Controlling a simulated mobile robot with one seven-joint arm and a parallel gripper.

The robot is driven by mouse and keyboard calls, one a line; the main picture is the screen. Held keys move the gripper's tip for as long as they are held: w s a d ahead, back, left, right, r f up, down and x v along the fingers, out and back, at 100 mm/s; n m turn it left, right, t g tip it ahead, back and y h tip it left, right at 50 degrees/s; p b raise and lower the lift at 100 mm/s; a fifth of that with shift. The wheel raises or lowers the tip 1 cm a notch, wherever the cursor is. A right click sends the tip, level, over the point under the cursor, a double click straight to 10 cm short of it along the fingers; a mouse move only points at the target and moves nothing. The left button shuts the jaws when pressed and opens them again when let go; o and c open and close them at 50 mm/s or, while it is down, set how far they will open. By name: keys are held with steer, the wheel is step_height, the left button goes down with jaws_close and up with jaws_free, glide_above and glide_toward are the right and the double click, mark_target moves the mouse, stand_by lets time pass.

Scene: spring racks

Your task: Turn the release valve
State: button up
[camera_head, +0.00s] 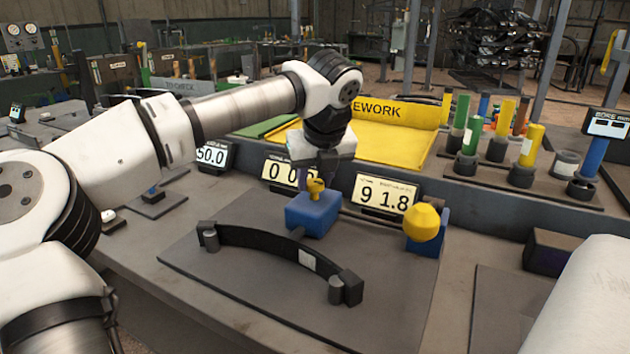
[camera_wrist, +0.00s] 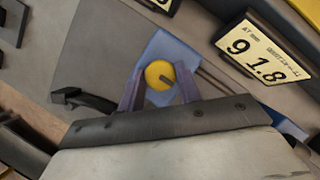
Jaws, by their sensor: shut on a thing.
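The release valve is a small yellow knob (camera_head: 316,188) on top of a blue block (camera_head: 313,216). My gripper (camera_head: 320,180) is above the block, pointing down, with its fingers at the knob. In the wrist view the round yellow knob (camera_wrist: 160,74), with a dark slot mark, sits between the two purple-grey fingers of my gripper (camera_wrist: 159,88). The fingers are shut on it. The blue block (camera_wrist: 160,48) shows behind the knob. A larger yellow ball-like knob (camera_head: 423,222) sits on a second blue block (camera_head: 432,240) to the right.
A curved black leaf spring (camera_head: 270,240) lies on the grey plate (camera_head: 210,275) between small posts. Displays stand behind, one reading 91.8 (camera_head: 384,194) and another partly hidden by my arm (camera_head: 285,173). Coloured cylinders (camera_head: 473,136) stand at the back right. The plate's front is clear.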

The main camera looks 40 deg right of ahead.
stand_by(0.4)
steer(key=o, duration=1)
steer(key=shift+c, duration=0.2)
steer(key=shift+r, duration=0.1)
steer(key=p+v, duration=0.1)
steer(key=v, duration=1.2)
steer(key=shift+s+r+p, duration=0.2)
steer(key=shift+r+p, duration=0.15)
